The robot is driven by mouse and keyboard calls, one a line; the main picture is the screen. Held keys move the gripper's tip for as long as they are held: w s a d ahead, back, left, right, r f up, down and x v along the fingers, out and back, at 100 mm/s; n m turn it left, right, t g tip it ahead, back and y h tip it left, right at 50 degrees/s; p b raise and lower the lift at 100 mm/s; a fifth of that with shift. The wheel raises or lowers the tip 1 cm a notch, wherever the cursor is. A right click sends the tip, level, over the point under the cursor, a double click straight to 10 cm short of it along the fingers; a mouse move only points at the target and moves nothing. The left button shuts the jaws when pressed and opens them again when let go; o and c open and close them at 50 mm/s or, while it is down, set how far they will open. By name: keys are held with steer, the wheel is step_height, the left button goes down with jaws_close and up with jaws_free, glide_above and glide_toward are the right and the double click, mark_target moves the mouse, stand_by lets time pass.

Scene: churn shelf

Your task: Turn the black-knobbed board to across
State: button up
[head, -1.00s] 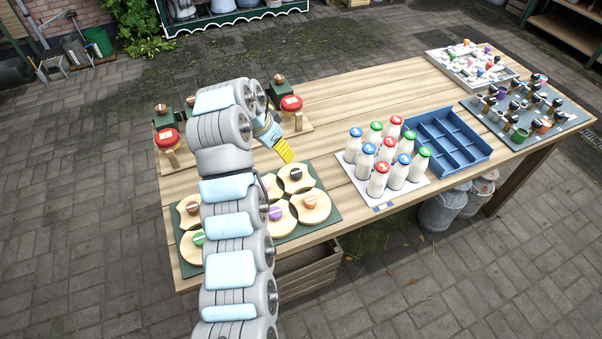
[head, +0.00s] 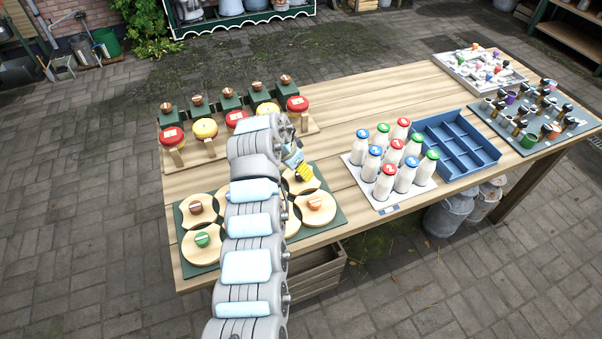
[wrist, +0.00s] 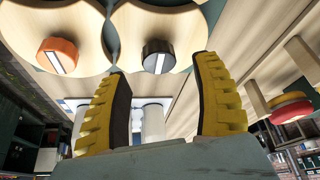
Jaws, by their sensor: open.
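The black-knobbed board (head: 303,188) is a round pale wooden disc at the back right of the green base (head: 334,212). Its black knob is hidden behind my gripper in the head view. In the wrist view the black knob (wrist: 158,57) shows a white stripe running nearly up and down the picture, on its wooden disc (wrist: 185,25). My gripper (head: 303,172) has yellow ribbed fingers and hangs over this board. In the wrist view the open fingers (wrist: 162,72) stand wide apart, with the black knob seen between and beyond them. I see no contact.
An orange-knobbed board (head: 316,214) adjoins it in front. Green-knobbed (head: 202,252) and brown-knobbed (head: 196,220) boards lie left; my arm hides others. Red and yellow round-topped posts, including a red one (head: 298,103), stand behind. Milk bottles (head: 407,175) stand to the right.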

steer(key=shift+x, duration=1.8)
jaws_close()
